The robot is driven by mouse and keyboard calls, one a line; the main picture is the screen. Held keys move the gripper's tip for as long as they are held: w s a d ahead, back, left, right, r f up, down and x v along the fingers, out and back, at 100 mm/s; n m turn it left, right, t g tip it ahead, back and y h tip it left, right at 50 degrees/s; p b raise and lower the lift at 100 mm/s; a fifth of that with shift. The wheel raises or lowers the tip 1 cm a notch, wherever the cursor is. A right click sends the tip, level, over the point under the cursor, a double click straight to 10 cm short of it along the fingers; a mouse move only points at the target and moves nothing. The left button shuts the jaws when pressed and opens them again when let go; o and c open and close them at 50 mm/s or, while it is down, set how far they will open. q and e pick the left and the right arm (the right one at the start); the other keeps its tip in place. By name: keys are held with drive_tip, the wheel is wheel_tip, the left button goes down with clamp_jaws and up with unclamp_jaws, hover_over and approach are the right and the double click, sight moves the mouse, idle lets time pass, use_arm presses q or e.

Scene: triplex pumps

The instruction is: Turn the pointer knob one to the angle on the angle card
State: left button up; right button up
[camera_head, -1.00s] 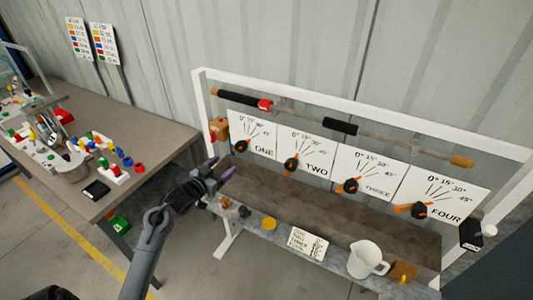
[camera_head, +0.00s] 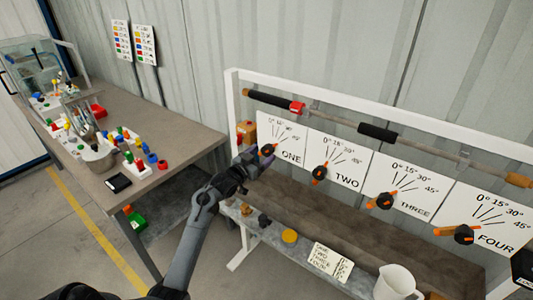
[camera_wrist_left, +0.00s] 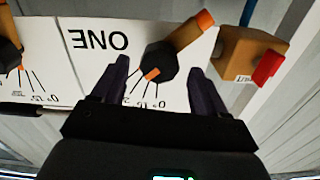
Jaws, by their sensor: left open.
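Pointer knob one is black with orange ends (camera_head: 267,150), on the white dial plate ONE (camera_head: 291,155) at the left of the rack. In the left wrist view the knob (camera_wrist_left: 162,58) appears upside down, its small orange tip toward the angle marks. My left gripper (camera_head: 250,163) is at the knob's left, partly covering the plate's lower left. In the left wrist view its dark fingers (camera_wrist_left: 160,70) are open, one on each side of the knob, with gaps visible. The angle card (camera_head: 330,262) lies on the bench's front ledge; its writing is too small to read. My right gripper is out of view.
Knobs TWO (camera_head: 319,174), THREE (camera_head: 383,201) and FOUR (camera_head: 461,234) sit to the right. A wooden block with a red part (camera_wrist_left: 250,57) is beside plate ONE.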

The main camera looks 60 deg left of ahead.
sight(266, 152)
use_arm(q)
drive_tip(key=shift+x, duration=1.65)
clamp_jaws()
drive_tip(key=shift+d, duration=0.1)
